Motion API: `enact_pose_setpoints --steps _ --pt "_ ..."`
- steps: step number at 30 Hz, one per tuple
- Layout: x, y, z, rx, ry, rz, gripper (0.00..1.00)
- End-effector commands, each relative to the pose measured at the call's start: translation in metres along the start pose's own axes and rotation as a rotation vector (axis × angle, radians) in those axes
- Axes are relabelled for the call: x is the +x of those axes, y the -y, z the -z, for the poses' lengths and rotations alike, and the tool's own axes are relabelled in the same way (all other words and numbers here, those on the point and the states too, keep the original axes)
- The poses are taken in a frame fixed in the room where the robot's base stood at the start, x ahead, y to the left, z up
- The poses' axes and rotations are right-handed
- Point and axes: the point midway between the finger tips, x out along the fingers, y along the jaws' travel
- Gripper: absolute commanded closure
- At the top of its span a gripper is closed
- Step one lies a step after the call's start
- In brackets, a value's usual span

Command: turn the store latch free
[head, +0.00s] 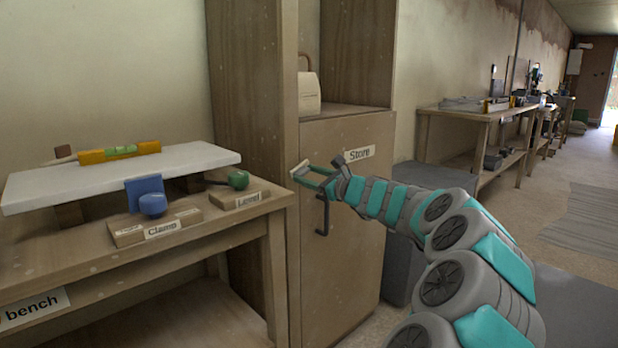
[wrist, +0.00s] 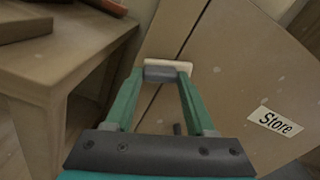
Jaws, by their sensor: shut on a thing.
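The store latch (wrist: 152,64) is a small cream bar on the front edge of the store cupboard. In the wrist view it lies across the seam between the door and its frame. It also shows in the head view (head: 300,168). My gripper (wrist: 161,76) is at the latch, its green fingers shut on a dark grey piece at the bar. The fingers and this grey piece hide part of the latch. The store door (head: 345,265) looks closed, with a "Store" label (head: 359,154). A dark handle (head: 323,215) hangs on the door below my gripper (head: 318,177).
The bench (head: 150,262) stands left of the cupboard, with a white board (head: 60,180), a level (head: 120,151) and knobbed blocks. A grey box (head: 402,265) stands right of the door. An open shelf with a beige object (head: 308,95) is above it.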

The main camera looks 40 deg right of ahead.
Motion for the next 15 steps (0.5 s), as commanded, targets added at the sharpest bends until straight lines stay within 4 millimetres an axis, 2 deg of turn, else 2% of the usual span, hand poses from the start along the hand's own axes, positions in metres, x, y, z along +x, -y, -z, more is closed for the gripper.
enact_pose_setpoints --steps 15 --pt "0.0007 -0.0039 -0.0019 -0.476 0.004 -0.001 1.00"
